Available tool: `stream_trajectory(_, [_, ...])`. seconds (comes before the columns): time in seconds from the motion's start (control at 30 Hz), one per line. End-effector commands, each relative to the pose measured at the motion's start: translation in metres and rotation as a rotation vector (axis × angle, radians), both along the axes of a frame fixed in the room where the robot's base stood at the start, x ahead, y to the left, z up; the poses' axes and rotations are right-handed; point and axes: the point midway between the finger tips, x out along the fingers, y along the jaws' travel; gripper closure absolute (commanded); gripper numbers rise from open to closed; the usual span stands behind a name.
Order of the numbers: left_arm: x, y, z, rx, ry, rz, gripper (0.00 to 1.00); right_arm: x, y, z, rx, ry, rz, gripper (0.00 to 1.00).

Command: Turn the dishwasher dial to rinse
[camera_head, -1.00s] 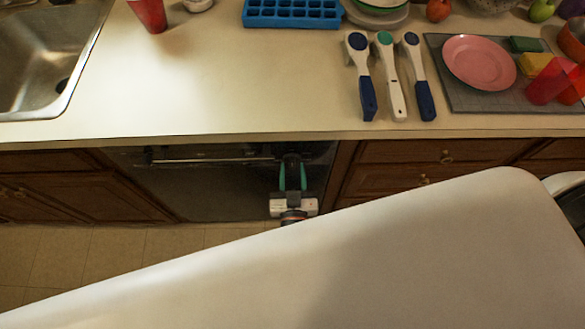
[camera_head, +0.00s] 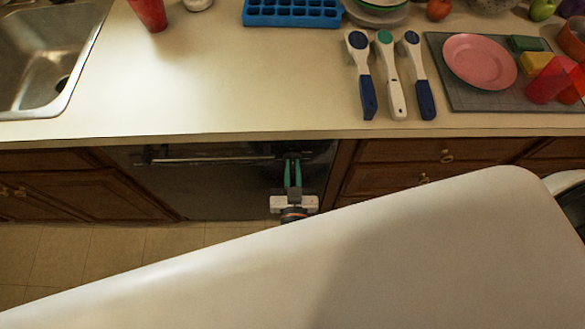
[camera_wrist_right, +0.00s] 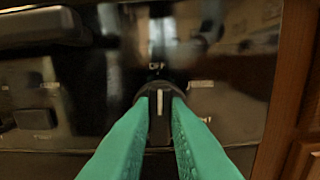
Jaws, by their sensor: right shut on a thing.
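The dishwasher (camera_head: 215,192) has a dark glossy front under the counter. In the right wrist view its black dial (camera_wrist_right: 159,118) sits on the panel, with its white pointer line upright toward the OFF mark (camera_wrist_right: 157,66). Other labels at the dial's right are too blurred to read. My right gripper (camera_wrist_right: 160,103) is shut on the dial, one green finger on each side. In the head view, the right gripper (camera_head: 292,163) is at the right end of the dishwasher panel and hides the dial. My left gripper is not in view.
The dishwasher handle (camera_head: 215,160) runs left of the gripper. Wooden drawers (camera_head: 400,178) stand close on the right. The sink (camera_head: 40,55) is at left.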

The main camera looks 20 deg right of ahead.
Motion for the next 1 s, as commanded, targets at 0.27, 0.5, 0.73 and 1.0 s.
stream_trajectory(0.27, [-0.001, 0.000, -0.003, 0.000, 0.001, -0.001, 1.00, 0.000, -0.001, -0.001, 0.183, -0.052, -0.002, 1.00])
stream_trajectory(0.5, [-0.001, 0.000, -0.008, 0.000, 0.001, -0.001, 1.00, -0.001, -0.002, -0.001, 0.400, -0.115, -0.003, 1.00])
stream_trajectory(0.73, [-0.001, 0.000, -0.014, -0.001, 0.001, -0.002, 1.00, -0.001, -0.003, -0.002, 0.603, -0.174, -0.003, 1.00])
stream_trajectory(1.0, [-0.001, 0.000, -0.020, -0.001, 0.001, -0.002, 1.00, -0.001, -0.004, -0.002, 0.799, -0.233, -0.002, 1.00])
